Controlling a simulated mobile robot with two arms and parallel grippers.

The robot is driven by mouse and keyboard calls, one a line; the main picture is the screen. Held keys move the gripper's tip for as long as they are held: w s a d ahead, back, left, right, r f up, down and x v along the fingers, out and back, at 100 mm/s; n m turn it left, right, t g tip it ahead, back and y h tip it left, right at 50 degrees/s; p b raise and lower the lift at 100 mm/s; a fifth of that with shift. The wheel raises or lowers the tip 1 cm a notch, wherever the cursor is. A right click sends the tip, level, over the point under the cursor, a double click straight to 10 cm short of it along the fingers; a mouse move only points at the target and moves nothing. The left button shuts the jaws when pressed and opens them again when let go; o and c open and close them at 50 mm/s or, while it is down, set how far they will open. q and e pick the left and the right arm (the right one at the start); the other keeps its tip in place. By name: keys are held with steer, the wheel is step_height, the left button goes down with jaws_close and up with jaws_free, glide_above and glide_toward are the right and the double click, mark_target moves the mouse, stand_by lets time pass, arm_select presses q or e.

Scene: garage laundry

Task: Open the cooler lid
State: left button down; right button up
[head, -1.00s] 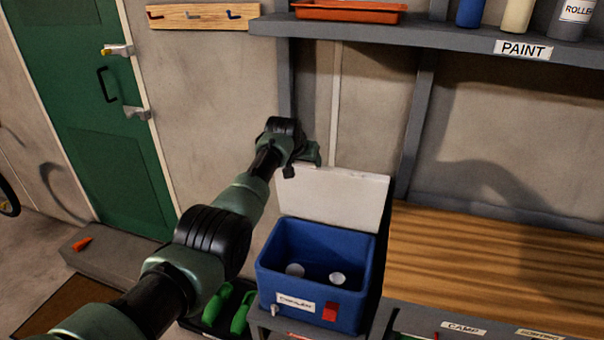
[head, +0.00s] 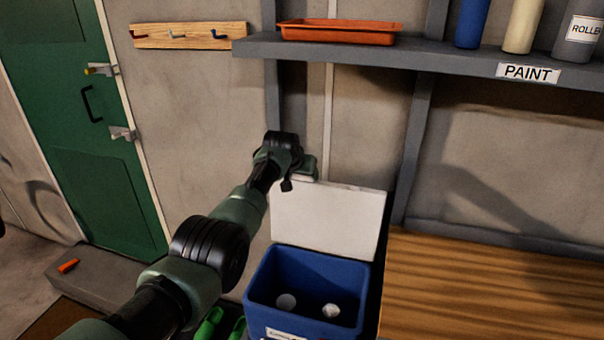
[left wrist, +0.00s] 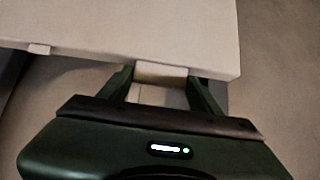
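The blue cooler (head: 262,300) stands left of the wooden worktop. Its white lid (head: 330,222) is raised, standing up at the back near the wall. Two small pale round things lie inside the cooler. My left gripper (head: 305,170) is at the lid's upper left corner, its fingers partly hidden by the wrist. In the left wrist view, the lid (left wrist: 120,25) fills the top, and the fingertips (left wrist: 162,76) sit close on both sides of a pale tab (left wrist: 162,73) at its edge. My right gripper is not in view.
A grey shelf (head: 430,57) with an orange tray (head: 338,32) and bottles runs above. The wooden worktop (head: 490,285) is right of the cooler and looks clear. Green items (head: 210,325) lie low at the cooler's left. A green door (head: 80,130) is at left.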

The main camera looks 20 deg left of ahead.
arm_select(q)
steer(key=shift+c, duration=1.6)
jaws_free()
steer(key=shift+w+r, duration=0.15)
steer(key=shift+r, duration=0.3)
steer(key=shift+f, duration=0.1)
steer(key=shift+s+f, duration=0.1)
steer(key=shift+s, duration=0.1)
steer(key=b+v, duration=0.1)
steer(key=v, duration=0.7)
steer(key=shift+f, duration=0.1)
